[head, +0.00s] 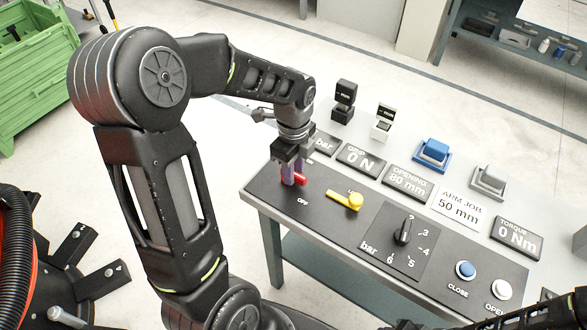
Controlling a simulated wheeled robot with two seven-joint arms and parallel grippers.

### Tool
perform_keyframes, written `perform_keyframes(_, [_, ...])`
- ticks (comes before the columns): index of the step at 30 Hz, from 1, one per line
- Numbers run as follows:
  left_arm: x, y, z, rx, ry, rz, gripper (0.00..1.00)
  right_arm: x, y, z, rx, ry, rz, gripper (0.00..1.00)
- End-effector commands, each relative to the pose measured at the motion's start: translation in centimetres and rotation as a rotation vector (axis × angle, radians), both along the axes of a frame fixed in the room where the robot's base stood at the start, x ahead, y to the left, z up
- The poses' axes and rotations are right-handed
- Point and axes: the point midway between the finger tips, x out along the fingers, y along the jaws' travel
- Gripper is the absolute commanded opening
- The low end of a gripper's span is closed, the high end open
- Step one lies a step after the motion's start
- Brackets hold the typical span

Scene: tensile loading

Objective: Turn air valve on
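My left gripper (294,180) points down at the left end of the dark control panel (333,222) on the bench. Its two fingers are at a small red handle (301,180), just above the printed word OFF (303,202). The fingers hide much of the handle, and I cannot tell whether they grip it or only stand around it. A yellow lever (346,200) lies to the right of the red handle, clear of the gripper. My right gripper is not in view; only dark arm parts show at the lower right edge.
A rotary bar knob (403,233), a blue CLOSE button (465,270) and a white OPEN button (502,290) sit further right. Display plates such as the grip readout (361,160) stand behind. A green crate (38,60) is at the upper left.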

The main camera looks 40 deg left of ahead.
Motion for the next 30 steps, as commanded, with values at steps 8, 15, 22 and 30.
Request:
perform_keyframes(8, [0.01,0.00,0.03,0.000,0.000,0.000,0.03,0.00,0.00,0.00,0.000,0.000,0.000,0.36])
perform_keyframes(15, [0.01,0.00,0.03,0.000,0.000,0.000,0.00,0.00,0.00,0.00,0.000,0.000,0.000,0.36])
perform_keyframes(22, [0.02,0.01,0.04,0.000,-0.001,0.002,0.00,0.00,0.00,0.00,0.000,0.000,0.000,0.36])
perform_keyframes(30, [0.10,0.01,0.05,0.000,-0.001,0.046,0.00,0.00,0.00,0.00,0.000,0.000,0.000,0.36])
